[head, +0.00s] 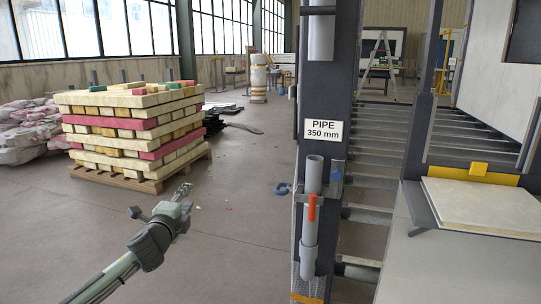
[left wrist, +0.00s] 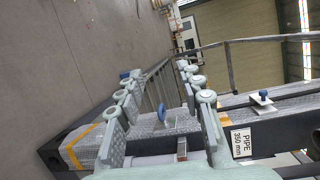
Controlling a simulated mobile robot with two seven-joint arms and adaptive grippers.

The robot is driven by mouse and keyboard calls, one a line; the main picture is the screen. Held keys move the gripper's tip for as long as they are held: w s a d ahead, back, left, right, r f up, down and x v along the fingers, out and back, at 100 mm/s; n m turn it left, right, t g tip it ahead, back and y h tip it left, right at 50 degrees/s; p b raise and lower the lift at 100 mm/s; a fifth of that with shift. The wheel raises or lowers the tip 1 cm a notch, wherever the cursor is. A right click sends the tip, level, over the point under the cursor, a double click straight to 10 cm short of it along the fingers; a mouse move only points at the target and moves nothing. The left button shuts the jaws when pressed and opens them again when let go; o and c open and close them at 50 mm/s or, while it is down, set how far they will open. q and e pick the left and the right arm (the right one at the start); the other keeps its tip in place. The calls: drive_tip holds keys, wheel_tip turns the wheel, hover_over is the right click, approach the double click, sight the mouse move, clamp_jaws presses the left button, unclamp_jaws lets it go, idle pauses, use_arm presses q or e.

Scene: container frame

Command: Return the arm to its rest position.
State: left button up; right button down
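My left arm (head: 112,277) reaches in from the lower left in the head view. Its gripper (head: 184,190) is in free air over the floor, left of the dark post (head: 322,110) and apart from it. In the left wrist view, the gripper (left wrist: 160,74) has its two pale green fingers spread with a clear gap and nothing held between them. The post shows beyond the fingers there. A grey pipe (head: 310,240) stands upright in a bracket on the post, with an orange-red lever (head: 312,207) in front. My right gripper is not in view.
A pallet (head: 150,184) of stacked boards (head: 135,118) stands at the left behind the gripper. A sign (head: 323,129) reading "PIPE 350 mm" is on the post. A pale slab (head: 480,205) lies at the right. Open floor (head: 235,240) lies between pallet and post.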

use_arm(q)
drive_tip(key=s+a+f+n+g+y, duration=0.25)
drive_tip(key=s+a+f+n, duration=0.2)
drive_tip(key=s+f, duration=0.55)
drive_tip(key=s+a+f+n+g+y, duration=0.1)
drive_tip(key=s+a+f+n+g, duration=0.3)
drive_tip(key=s+a+f, duration=0.55)
drive_tip(key=s+a+f+n+g+y, duration=0.1)
drive_tip(key=s+a+f+n+g, duration=0.1)
drive_tip(key=s+f, duration=0.35)
drive_tip(key=s+a+f+n+g, duration=0.2)
drive_tip(key=s+f, duration=0.1)
drive_tip(key=s, duration=0.6)
drive_tip(key=s+a+f+n+g+y, duration=0.15)
drive_tip(key=s+f, duration=0.25)
drive_tip(key=s, duration=0.4)
drive_tip(key=s+d+f+n+g+h, duration=0.1)
drive_tip(key=d+f+n+h, duration=0.1)
drive_tip(key=d, duration=0.5)
drive_tip(key=s+d+f+n+h, duration=0.2)
drive_tip(key=d+f, duration=0.1)
drive_tip(key=d, duration=0.5)
drive_tip(key=shift+s+d+g, duration=0.15)
drive_tip(key=shift+s+g, duration=0.15)
drive_tip(key=shift+g, duration=0.1)
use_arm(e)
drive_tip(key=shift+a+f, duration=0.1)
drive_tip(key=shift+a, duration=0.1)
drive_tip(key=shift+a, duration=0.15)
